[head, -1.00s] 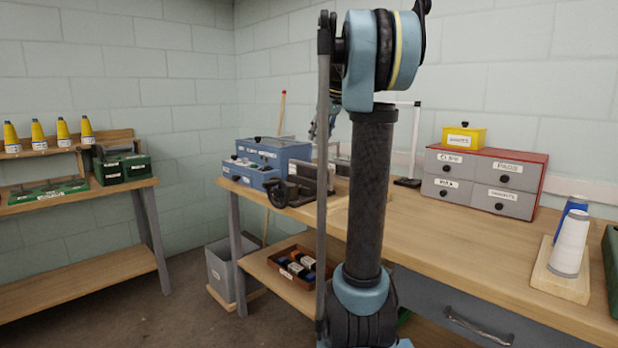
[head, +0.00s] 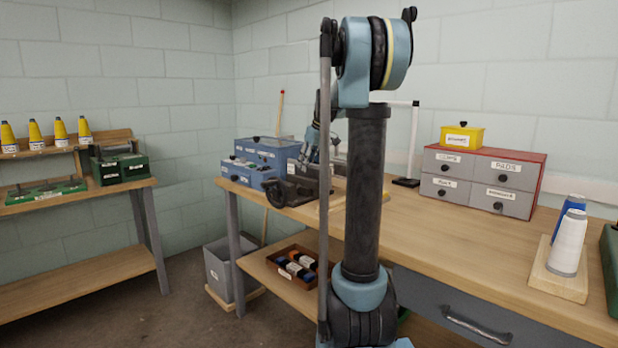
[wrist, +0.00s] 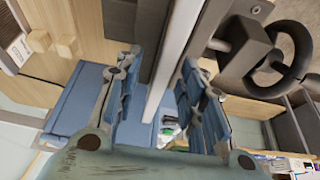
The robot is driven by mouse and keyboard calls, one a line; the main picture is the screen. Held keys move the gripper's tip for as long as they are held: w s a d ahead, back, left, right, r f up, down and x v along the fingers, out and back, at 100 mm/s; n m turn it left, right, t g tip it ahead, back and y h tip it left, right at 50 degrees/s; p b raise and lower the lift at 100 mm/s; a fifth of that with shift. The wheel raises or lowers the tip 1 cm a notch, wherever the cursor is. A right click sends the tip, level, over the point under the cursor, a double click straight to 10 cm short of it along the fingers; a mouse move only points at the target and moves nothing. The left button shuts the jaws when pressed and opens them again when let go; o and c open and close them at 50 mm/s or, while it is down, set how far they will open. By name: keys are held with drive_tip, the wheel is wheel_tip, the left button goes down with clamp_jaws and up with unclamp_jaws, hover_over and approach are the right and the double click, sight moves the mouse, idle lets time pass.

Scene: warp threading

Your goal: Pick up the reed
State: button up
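In the wrist view a long pale bar (wrist: 178,55), which looks like the reed, runs between the dark jaws of a vise (wrist: 240,55) with a round handwheel. My gripper (wrist: 158,68) is open, with one blue finger on each side of the bar. A gap shows between bar and fingers, and I cannot see contact. In the head view my gripper (head: 312,140) is at the vise (head: 292,190) on the bench's left end. My arm hides part of that area, and the reed cannot be made out clearly there.
Blue drawer boxes (head: 262,160) stand left of the vise. A white post stand (head: 413,145) and a grey drawer cabinet (head: 480,182) stand behind on the bench (head: 450,250). Thread cones (head: 568,245) are at the right. The bench middle is mostly clear.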

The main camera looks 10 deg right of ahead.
drive_tip(key=shift+w+a+f, duration=0.1)
drive_tip(key=shift+f, duration=0.35)
clamp_jaws()
drive_tip(key=shift+r, duration=0.1)
